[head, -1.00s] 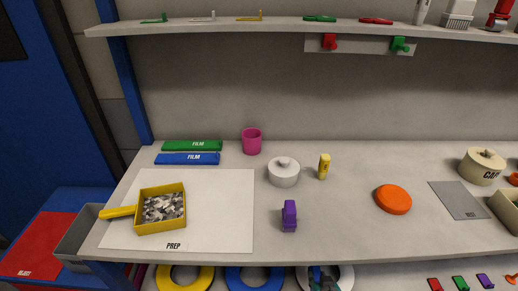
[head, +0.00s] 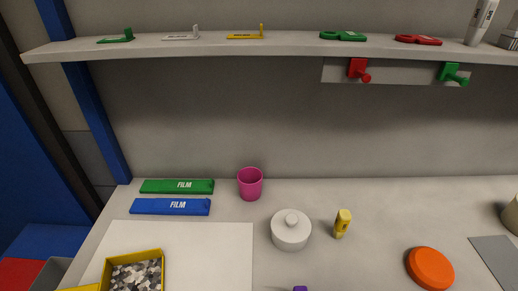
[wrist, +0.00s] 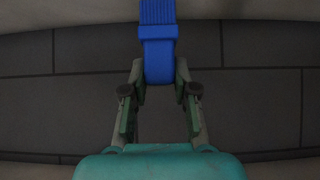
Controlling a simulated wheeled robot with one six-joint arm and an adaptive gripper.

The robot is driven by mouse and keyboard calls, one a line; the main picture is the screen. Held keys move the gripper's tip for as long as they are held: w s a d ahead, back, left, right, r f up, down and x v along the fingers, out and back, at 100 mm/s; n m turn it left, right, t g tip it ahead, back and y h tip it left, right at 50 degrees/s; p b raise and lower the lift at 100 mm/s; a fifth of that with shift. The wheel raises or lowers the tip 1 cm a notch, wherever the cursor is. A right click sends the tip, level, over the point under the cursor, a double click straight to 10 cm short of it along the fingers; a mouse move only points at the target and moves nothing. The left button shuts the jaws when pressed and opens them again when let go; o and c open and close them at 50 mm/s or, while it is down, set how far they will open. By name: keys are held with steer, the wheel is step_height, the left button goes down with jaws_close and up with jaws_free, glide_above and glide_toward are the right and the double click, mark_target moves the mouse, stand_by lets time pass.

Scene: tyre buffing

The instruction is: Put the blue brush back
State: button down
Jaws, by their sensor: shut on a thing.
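The blue brush (wrist: 158,45) shows in the wrist view, upright in the picture, with its ribbed part at the top edge. My gripper (wrist: 160,80) is shut on its lower end, one finger on each side. The far end of the brush is cut off by the picture edge. Behind it is a dark tiled surface, with no bench close by in that view. Neither the brush nor my gripper shows in the head view.
In the head view a shelf (head: 280,48) holds small green, white and yellow items. Red (head: 358,69) and green (head: 453,74) pegs sit below it. The bench bears film boxes (head: 171,206), a pink cup (head: 250,184), a white pot (head: 291,231) and an orange disc (head: 430,268).

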steer(key=shift+w, duration=0.3)
steer(key=shift+f, duration=3.5)
steer(key=shift+r, duration=0.1)
